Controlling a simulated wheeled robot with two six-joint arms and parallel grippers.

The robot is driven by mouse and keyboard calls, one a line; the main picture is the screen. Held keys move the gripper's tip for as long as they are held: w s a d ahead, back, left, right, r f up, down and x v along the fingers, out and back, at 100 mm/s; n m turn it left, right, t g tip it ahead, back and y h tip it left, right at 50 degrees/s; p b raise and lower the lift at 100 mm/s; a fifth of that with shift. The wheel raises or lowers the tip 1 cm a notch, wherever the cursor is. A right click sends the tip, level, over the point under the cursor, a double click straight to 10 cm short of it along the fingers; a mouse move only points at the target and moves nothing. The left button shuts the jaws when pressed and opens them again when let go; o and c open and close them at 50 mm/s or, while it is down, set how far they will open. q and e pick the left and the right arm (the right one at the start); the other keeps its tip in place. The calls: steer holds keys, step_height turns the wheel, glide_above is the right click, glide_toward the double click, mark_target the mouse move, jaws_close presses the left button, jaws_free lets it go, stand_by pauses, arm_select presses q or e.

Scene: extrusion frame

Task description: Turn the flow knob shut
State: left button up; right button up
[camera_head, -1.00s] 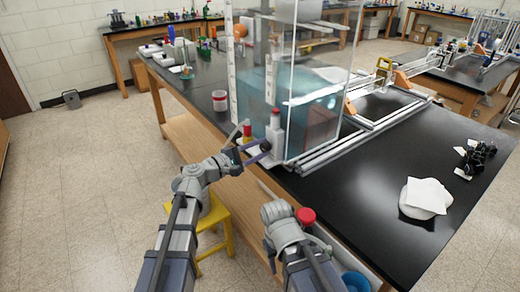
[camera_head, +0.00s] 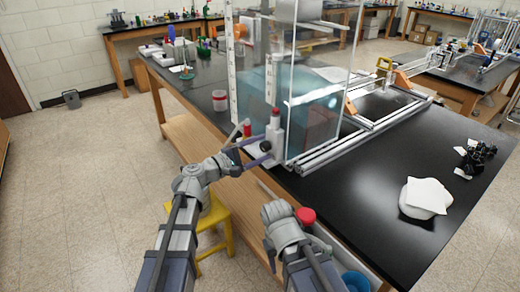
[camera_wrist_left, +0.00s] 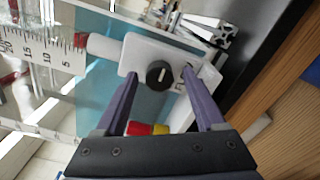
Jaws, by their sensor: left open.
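The flow knob (camera_wrist_left: 159,74) is a round black knob with a pale line across its face. It sits on a white valve block (camera_wrist_left: 158,52) at the clear tank's lower corner. The block also shows in the head view (camera_head: 275,134), with a red top. My left gripper (camera_head: 257,138) is open in front of the block. In the left wrist view, the purple fingers of my left gripper (camera_wrist_left: 162,78) stand on either side of the knob, apart from each other. I cannot tell whether they touch it. My right arm shows at the lower middle, but its fingers are not visible.
The clear water tank (camera_head: 318,100) stands on the black bench (camera_head: 390,165), beside metal rails (camera_head: 345,148). A white lump with a card (camera_head: 427,197) lies to the right. A yellow stool (camera_head: 215,222) stands below my left arm. A red-and-yellow item (camera_wrist_left: 147,129) shows near the fingers.

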arm_select(q)
steer(key=v, duration=0.7)
steer(key=shift+s+a, duration=0.25)
steer(key=shift+a, duration=0.05)
steer(key=s+d+f+m+g+y, duration=0.1)
steer(key=s+f+m+g+y, duration=0.5)
steer(key=f, duration=0.7)
steer(key=s+a+f+m+g+y, duration=0.4)
steer(key=s+a+f+m+y, duration=0.2)
steer(key=s+a+f+y, duration=0.35)
steer(key=s+d+r+m+p, duration=0.4)
steer(key=s+d+r+p, duration=0.2)
steer(key=d+r+p, duration=0.2)
steer(key=shift+d+r+g+p, duration=0.3)
steer(key=shift+d+r+g, duration=0.1)
steer(key=shift+d+r, duration=0.2)
